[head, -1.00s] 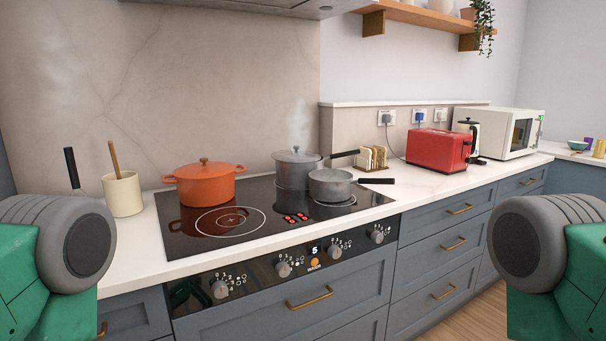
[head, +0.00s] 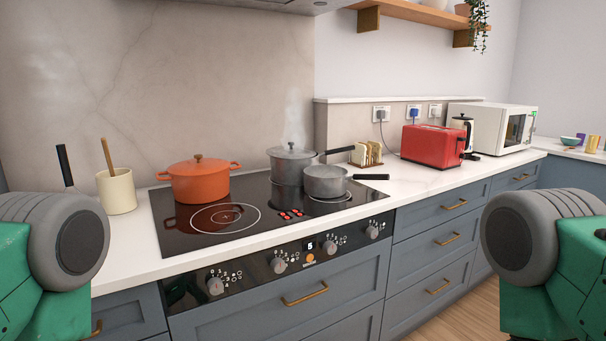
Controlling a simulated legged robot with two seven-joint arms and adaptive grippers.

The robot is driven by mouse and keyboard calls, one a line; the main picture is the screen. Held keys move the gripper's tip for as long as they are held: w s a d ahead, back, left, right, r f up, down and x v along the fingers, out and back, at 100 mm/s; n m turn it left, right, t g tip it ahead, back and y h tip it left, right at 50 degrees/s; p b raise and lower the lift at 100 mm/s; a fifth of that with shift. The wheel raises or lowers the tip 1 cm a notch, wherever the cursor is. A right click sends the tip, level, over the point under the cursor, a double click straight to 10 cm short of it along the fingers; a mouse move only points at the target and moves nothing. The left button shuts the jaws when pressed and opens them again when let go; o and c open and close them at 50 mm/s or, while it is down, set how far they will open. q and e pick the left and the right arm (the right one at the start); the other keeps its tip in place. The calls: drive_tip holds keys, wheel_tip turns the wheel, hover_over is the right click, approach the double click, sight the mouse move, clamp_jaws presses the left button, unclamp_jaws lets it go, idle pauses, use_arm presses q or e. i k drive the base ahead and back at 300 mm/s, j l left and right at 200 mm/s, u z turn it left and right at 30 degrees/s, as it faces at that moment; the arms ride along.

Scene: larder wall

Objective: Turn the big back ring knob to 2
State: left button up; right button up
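The black glass hob (head: 180,243) has a control strip on its front with several grey knobs: far left (head: 216,286), second (head: 278,265), third (head: 330,244) and far right (head: 372,231). Small white marks surround each knob; they are too small to read for certain. A small display (head: 310,246) shows what looks like 5, above an orange button (head: 310,258). A lidded grey pot (head: 290,166) steams at the back of the hob. Neither of my grippers is in view; only green and grey parts of my arms show at both lower sides.
An orange pot (head: 198,182) stands at the back left of the hob, and a grey saucepan (head: 325,181) at the right. Red marks (head: 291,215) glow on the glass. A utensil crock (head: 117,192) stands left; a toast rack (head: 366,154) and red toaster (head: 433,146) stand right.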

sight(371, 232)
drive_tip(key=i+l, duration=0.15)
drive_tip(key=l, duration=0.15)
drive_tip(key=i+l+u, duration=0.1)
drive_tip(key=l, duration=0.25)
drive_tip(key=i+l, duration=0.25)
drive_tip(key=i+l+u, duration=0.1)
drive_tip(key=l, duration=0.3)
